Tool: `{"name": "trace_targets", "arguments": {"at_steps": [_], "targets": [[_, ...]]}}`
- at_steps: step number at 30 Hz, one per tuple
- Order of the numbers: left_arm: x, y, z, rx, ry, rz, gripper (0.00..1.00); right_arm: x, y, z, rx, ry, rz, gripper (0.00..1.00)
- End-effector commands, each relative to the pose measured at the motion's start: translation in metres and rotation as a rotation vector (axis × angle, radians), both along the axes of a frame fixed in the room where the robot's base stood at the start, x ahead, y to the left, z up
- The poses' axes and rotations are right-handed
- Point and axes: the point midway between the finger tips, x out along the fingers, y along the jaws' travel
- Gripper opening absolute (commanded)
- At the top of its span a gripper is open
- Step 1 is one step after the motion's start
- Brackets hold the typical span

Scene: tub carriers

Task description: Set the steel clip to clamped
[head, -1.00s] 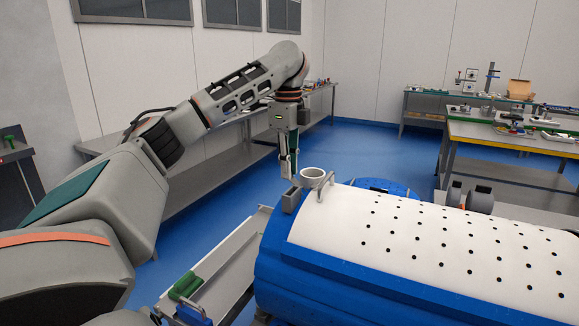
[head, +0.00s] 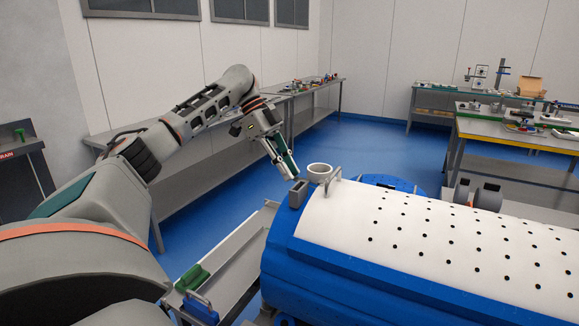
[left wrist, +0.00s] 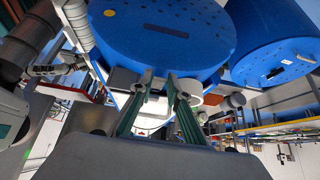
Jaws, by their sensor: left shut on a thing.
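My left gripper (head: 292,179) slants down to the right over the near left end of a blue tub (head: 310,272) with a white perforated top (head: 400,225). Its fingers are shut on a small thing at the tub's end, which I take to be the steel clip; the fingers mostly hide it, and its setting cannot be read. Beside the fingertips are a grey open block (head: 298,195), a white cup (head: 320,171) and a metal loop handle (head: 335,184). In the left wrist view the fingertips (left wrist: 160,80) are by a round blue part (left wrist: 165,35). My right gripper is not in view.
A pale tray (head: 238,262) with green (head: 192,277) and blue (head: 200,306) handled pieces lies left of the tub. A long bench (head: 215,165) runs along the left wall. Cluttered tables (head: 515,135) stand at the right. Blue floor is open between.

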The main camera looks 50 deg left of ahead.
Motion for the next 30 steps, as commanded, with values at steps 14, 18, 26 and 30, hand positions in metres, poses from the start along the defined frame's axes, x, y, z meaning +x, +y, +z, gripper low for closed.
{"name": "trace_targets", "arguments": {"at_steps": [14,18,26,30], "targets": [[-0.0003,0.0008,-0.0019,-0.041,-0.013,0.0,0.0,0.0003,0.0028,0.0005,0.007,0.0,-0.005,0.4],[-0.0003,0.0008,-0.002,-0.041,-0.013,0.0,0.22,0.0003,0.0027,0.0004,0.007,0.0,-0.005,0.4],[-0.0003,0.0008,-0.0023,-0.04,-0.013,0.0,0.33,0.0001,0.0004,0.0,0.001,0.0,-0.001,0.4],[-0.0004,0.0012,-0.0015,-0.04,-0.013,0.0,0.33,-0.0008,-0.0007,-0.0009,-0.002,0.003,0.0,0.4]]}}
